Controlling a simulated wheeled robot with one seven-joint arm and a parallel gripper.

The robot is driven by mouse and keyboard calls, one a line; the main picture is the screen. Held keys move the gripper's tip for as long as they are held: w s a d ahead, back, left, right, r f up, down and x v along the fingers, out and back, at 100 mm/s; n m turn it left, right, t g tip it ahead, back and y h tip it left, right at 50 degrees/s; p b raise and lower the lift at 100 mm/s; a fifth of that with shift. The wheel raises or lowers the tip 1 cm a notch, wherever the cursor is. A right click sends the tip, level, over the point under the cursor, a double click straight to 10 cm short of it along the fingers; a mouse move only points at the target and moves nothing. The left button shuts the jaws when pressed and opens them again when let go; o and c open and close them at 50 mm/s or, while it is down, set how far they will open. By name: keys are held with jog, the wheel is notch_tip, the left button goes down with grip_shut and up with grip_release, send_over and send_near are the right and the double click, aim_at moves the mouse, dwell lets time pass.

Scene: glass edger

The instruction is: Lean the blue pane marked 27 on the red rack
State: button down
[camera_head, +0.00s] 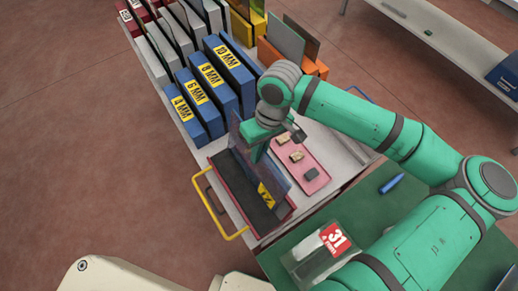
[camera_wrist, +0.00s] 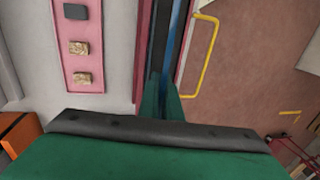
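The blue pane (camera_head: 276,174) is translucent and stands steeply tilted in the red rack (camera_head: 219,173), with its lower edge at the rack's dark bed (camera_head: 240,188). A yellow label (camera_head: 265,195) sits low on it; its number is too small to read. My gripper (camera_head: 260,152) is at the pane's upper part. In the wrist view, the green fingers (camera_wrist: 163,106) are close together with the pane's thin blue edge (camera_wrist: 174,48) running between them. They look shut on it. The rack's red side (camera_wrist: 184,45) shows beside the pane.
A pink tray (camera_head: 314,174) with small blocks lies right of the rack. Blue holders marked in MM (camera_head: 231,70) stand behind. A yellow handle (camera_head: 212,210) projects at the front left. A pane with red label 31 (camera_head: 334,239) lies on the green mat (camera_head: 370,201).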

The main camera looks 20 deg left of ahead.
jog(key=shift+f, duration=2.45)
jog(key=shift+w, duration=0.15)
jog(key=shift+d, duration=0.2)
jog(key=c, duration=1.9)
grip_release()
jog(key=shift+a+f, duration=0.1)
jog(key=shift+a, duration=0.1)
jog(key=shift+s+a, duration=0.1)
jog(key=shift+s, duration=0.1)
jog(key=shift+d+f, duration=0.1)
jog(key=shift+d, duration=0.1)
jog(key=shift+w, duration=0.1)
notch_tip(320, 180, up, 11)
jog(key=w+d, duration=0.1)
jog(key=shift+w, duration=0.25)
